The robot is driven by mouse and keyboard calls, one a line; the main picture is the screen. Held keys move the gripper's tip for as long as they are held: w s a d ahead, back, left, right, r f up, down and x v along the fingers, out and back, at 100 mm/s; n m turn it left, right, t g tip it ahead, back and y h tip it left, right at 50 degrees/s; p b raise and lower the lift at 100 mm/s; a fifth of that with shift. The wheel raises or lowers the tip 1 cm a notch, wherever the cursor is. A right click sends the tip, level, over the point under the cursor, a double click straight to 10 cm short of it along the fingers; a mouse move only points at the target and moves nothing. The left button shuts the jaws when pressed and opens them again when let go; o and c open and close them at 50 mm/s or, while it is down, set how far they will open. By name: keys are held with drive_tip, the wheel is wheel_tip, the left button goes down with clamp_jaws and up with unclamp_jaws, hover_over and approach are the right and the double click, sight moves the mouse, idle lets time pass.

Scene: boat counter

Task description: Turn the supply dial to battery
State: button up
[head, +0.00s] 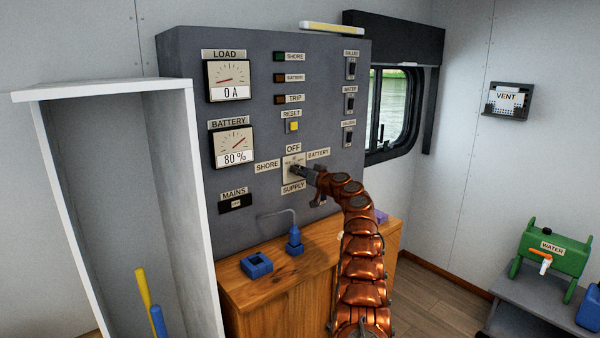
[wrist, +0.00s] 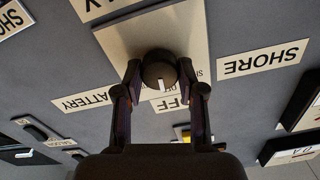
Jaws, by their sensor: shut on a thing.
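The supply dial (wrist: 157,68) is a dark round knob on a pale plate (wrist: 188,30). Its white mark points toward the OFF label (wrist: 171,103), which shows below the knob in the upside-down wrist view. The SHORE label (wrist: 263,60) is on the right there and the BATTERY label (wrist: 83,101) on the left. My gripper (wrist: 160,78) is shut on the dial, one finger on each side. In the head view my gripper (head: 303,172) reaches the dial from the right and hides part of it; the BATTERY label (head: 318,154) is just above it.
The grey panel (head: 240,180) also carries a load meter (head: 228,80) at 0 A, a battery meter (head: 233,146) at 80%, a yellow reset button (head: 294,127) and switches at right. A blue plug (head: 294,243) and blue socket block (head: 256,265) are on the wooden counter (head: 290,290) below.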

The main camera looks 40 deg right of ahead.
drive_tip(key=shift+w+a+f+m+p, duration=0.1)
drive_tip(key=shift+m+p, duration=0.1)
drive_tip(key=shift+m, duration=1.85)
drive_tip(key=shift+w+a+f+m+p, duration=0.1)
drive_tip(key=shift+m+p, duration=0.1)
drive_tip(key=shift+m, duration=1.85)
drive_tip(key=o, duration=1)
drive_tip(key=shift+o, duration=0.7)
drive_tip(key=shift+d, duration=0.15)
drive_tip(key=shift+s+r, duration=0.15)
drive_tip(key=shift+s, duration=0.1)
drive_tip(key=s, duration=0.7)
